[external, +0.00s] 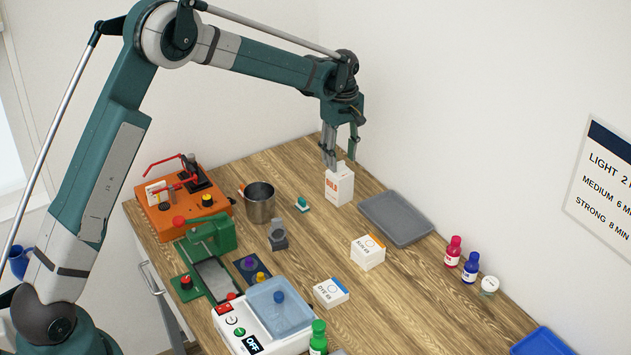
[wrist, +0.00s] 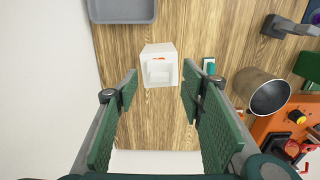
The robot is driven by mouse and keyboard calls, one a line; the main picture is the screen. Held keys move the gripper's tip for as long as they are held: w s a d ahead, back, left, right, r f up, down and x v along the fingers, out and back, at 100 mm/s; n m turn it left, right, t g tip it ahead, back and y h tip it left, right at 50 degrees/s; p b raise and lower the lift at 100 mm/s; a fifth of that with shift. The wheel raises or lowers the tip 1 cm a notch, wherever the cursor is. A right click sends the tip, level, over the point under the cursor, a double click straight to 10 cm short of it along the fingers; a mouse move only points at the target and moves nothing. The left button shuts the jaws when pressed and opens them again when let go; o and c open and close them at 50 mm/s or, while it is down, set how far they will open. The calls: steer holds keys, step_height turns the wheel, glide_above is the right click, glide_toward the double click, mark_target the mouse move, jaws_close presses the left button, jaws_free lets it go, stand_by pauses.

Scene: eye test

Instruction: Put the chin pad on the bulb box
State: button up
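The bulb box (external: 339,188), white with red lettering, stands upright on the wooden table. In the wrist view the box (wrist: 145,60) lies between and beyond my fingertips. A lighter square with a small orange mark shows on it; I cannot tell whether this is a separate pad or part of the box. My gripper (external: 342,161) is just above the box, pointing down, its fingers apart with nothing visibly held. No object is clearly identifiable as the chin pad.
A grey tray (external: 427,231) lies right of the box. A steel cup (external: 260,206) and a grey clamp-like piece (external: 278,238) stand to the left. Two white cartons, one upright (external: 367,257) and one low (external: 330,297), are nearer. Small bottles (external: 453,252) stand at the right.

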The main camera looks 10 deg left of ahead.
mark_target(340, 162)
step_height(340, 162, up, 10)
steer(key=shift+f, duration=0.2)
stand_by(0.5)
steer(key=s+a+r+m+t, duration=0.2)
steer(key=s+a+r, duration=0.7)
steer(key=a, duration=0.4)
steer(key=s+a+r+m+t, duration=0.1)
steer(key=s+a+r+m, duration=0.1)
steer(key=s+a+r, duration=0.9)
steer(key=s+a+f+m+t, duration=0.2)
steer(key=s+a+f, duration=0.2)
steer(key=s+a, duration=0.5)
steer(key=s+a+f+m+t, duration=0.2)
steer(key=s+a, duration=0.8)
steer(key=s, duration=0.6)
steer(key=shift+s+f+m, duration=0.4)
steer(key=shift+f+m, duration=0.1)
steer(key=shift+f, duration=0.65)
